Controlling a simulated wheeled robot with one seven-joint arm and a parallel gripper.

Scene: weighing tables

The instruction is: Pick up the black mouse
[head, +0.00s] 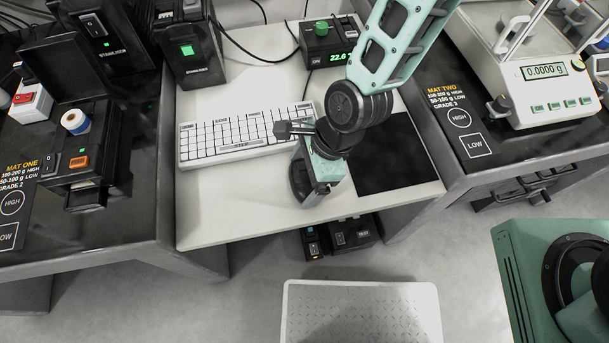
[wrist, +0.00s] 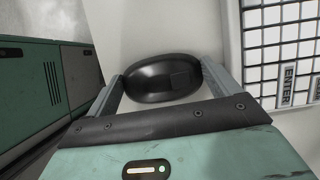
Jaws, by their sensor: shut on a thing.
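The black mouse (wrist: 160,78) is a smooth dark oval, seen in the wrist view between the two grey fingers of my gripper (wrist: 162,82). The fingers are shut on it, one at each end. In the head view my gripper (head: 304,184) is over the white middle table, just right of the keyboard's near end. The teal hand mostly blocks the mouse there. I cannot tell whether the mouse touches the table or is slightly above it.
The white keyboard (head: 245,133) lies left of my gripper and the black pad (head: 400,158) lies right. The small meter reading 22.6 (head: 328,40) stands behind. Dark tables flank both sides, with the balance (head: 530,85) on the right. The near table edge is close.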

